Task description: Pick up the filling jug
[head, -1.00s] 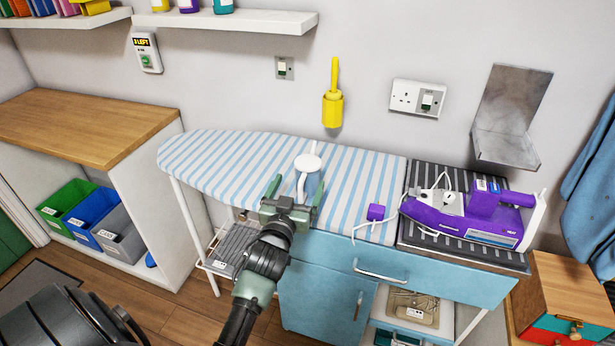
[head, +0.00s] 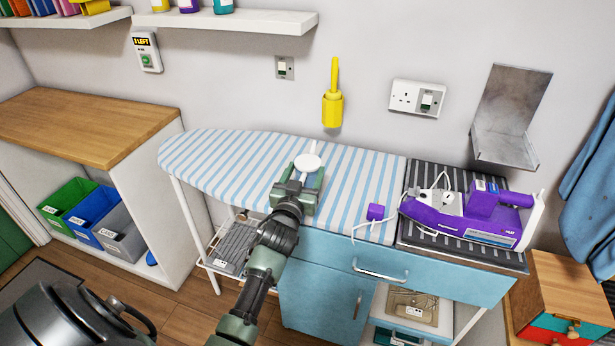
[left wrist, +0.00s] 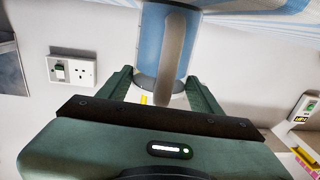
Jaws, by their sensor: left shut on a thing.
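The filling jug (head: 307,162) stands upright on the striped ironing board, with its white round top and thin spout showing in the head view. My left gripper (head: 303,178) reaches over the board's front edge and is shut on the jug; its body is mostly hidden behind the gripper there. In the left wrist view, the jug's pale blue body and grey handle (left wrist: 175,50) show between the two green fingers (left wrist: 158,88). My right gripper is not in view.
The ironing board (head: 225,152) has free room left of the jug. To the right are a small purple box (head: 375,212) and a purple iron (head: 465,220) with a white cord on a dark striped rest. A yellow brush holder (head: 332,108) hangs on the wall behind.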

